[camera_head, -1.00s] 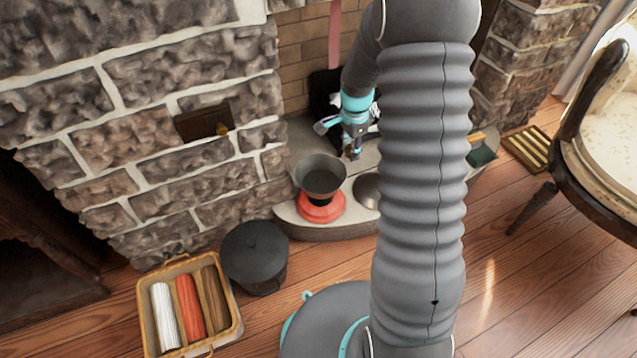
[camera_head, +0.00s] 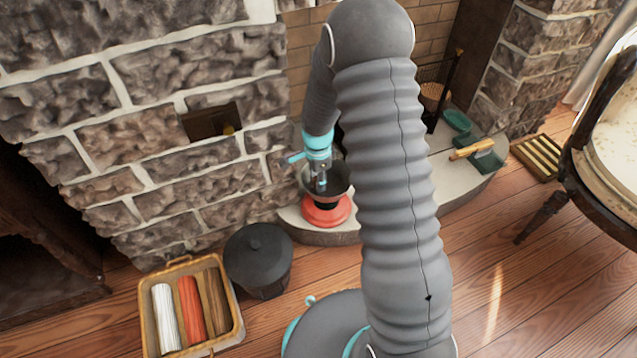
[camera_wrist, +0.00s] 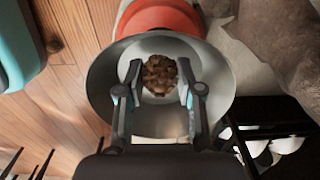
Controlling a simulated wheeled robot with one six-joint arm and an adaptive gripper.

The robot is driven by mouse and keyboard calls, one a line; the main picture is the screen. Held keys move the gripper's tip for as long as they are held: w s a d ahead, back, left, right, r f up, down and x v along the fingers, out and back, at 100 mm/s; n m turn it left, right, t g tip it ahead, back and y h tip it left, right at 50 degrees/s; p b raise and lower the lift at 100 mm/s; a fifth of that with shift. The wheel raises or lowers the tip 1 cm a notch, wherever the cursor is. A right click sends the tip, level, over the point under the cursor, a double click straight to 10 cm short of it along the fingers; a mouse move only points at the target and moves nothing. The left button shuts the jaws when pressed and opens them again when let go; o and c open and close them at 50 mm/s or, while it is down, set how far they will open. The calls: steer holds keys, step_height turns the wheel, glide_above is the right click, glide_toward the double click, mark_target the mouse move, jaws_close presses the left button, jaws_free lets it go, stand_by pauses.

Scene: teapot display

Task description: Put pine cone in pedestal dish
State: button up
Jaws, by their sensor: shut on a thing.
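The pedestal dish is a grey bowl (camera_head: 341,181) on a red base (camera_head: 326,213), standing on the stone hearth by the wall. In the wrist view the bowl (camera_wrist: 217,85) fills the middle, with the red base (camera_wrist: 160,16) beyond it. My gripper (camera_head: 320,186) is over the bowl, pointing down. In the wrist view my gripper (camera_wrist: 160,76) is shut on the brown, scaly pine cone (camera_wrist: 158,78), which is seen against the bowl's inside. I cannot tell whether the cone touches the bowl. The cone is not clear in the head view.
The stone wall (camera_head: 160,130) rises close behind the dish. A black lidded pot (camera_head: 258,258) and a wooden tray (camera_head: 178,262) of coloured rolls stand on the floor at left. A green box (camera_head: 480,155) lies on the hearth at right. A chair stands at far right.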

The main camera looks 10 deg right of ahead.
steer(key=shift+f, duration=0.7)
steer(key=shift+f, duration=0.1)
steer(key=o, duration=0.5)
steer(key=shift+c, duration=0.2)
